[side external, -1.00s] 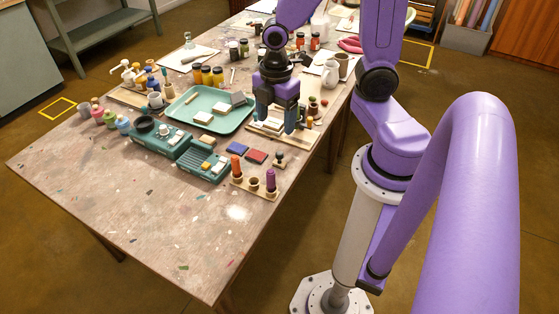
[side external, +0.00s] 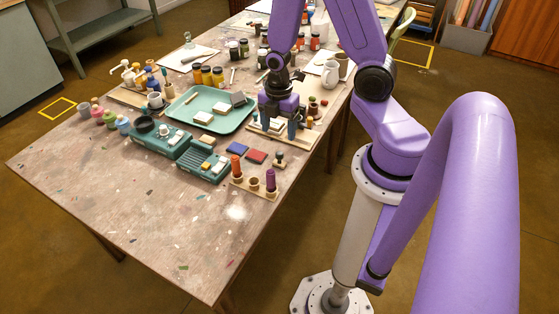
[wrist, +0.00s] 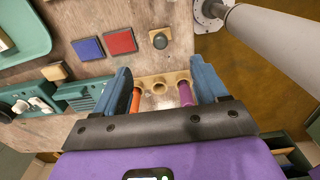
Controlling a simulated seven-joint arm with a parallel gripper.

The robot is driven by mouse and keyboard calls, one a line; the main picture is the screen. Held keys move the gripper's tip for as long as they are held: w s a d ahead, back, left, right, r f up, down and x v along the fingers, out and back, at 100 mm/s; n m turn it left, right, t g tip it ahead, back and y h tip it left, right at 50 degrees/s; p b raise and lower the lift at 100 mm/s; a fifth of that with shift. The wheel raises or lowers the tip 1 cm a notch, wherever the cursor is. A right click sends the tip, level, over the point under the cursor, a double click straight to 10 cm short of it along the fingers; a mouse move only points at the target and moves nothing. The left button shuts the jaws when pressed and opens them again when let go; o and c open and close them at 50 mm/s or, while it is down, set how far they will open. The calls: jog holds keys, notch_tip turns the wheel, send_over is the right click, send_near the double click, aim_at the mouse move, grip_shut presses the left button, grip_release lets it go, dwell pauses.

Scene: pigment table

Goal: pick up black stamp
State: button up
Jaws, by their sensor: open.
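A small dark, round-topped stamp (side external: 279,160) stands on the table near its right edge; it looks black or dark green. In the wrist view the stamp (wrist: 160,41) sits above the open fingers, on a pale base. My gripper (side external: 279,127) is open and empty, over the pale board beside the tray, farther up the table than the stamp. In the wrist view my gripper (wrist: 164,76) has its blue fingers wide apart, with a wooden rack (wrist: 172,79) visible between them. The rack holds an orange stick (wrist: 136,101) and a purple stick (wrist: 185,95); its middle socket is empty.
Blue (side external: 237,148) and red (side external: 257,156) pads lie left of the stamp. Teal boxes (side external: 203,165) stand farther left. A green tray (side external: 184,123) with pale blocks lies left of my gripper. The near table is largely clear.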

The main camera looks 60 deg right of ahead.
aim_at(279, 153)
jog(key=shift+d+f, duration=0.1)
jog(key=shift+f, duration=6.05)
jog(key=c, duration=1.1)
